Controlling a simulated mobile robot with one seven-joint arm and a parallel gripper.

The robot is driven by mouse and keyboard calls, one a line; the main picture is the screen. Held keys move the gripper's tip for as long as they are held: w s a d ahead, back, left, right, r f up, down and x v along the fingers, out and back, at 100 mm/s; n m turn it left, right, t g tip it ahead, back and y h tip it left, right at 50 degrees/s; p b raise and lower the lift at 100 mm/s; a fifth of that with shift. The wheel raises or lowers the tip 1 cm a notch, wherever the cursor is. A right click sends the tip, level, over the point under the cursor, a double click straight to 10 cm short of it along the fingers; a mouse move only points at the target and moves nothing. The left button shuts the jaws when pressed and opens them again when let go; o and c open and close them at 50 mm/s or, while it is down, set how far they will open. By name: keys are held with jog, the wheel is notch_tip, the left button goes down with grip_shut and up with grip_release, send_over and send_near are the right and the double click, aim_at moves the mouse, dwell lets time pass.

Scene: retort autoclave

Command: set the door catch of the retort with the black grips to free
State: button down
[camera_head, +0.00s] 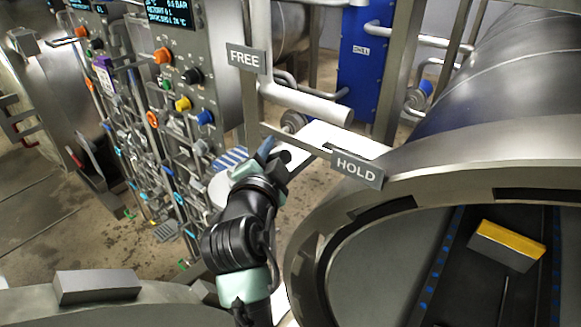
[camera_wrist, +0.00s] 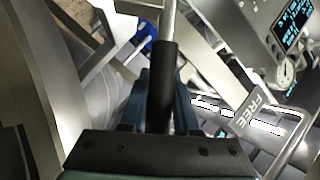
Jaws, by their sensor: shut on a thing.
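The open retort (camera_head: 330,215) fills the right of the head view. Beside its rim stand a FREE plate (camera_head: 245,58), upper left, and a HOLD plate (camera_head: 357,167), lower right. The FREE plate also shows at the right of the wrist view (camera_wrist: 252,115). My gripper (camera_head: 268,152) is left of the HOLD plate and below the FREE plate. In the wrist view, my gripper (camera_wrist: 163,105) is shut on a black grip (camera_wrist: 163,75) on a metal rod. In the head view my gripper mostly hides the grip.
A control panel (camera_head: 205,85) with coloured knobs and valves stands at the left. A blue panel (camera_head: 365,60) and pipes are behind the plates. A yellow-topped block (camera_head: 510,243) lies inside the retort. Wet floor (camera_head: 60,225) shows at lower left.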

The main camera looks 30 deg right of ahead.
jog(key=shift+w+a+r+n+g+p, duration=0.3)
jog(key=shift+w+r+n+g+p, duration=0.3)
jog(key=shift+w+r+n+p, duration=0.25)
jog(key=c, duration=0.7)
grip_release()
jog(key=shift+o, duration=0.2)
jog(key=b+v, duration=0.5)
jog(key=v, duration=0.8)
jog(key=shift+r, duration=0.2)
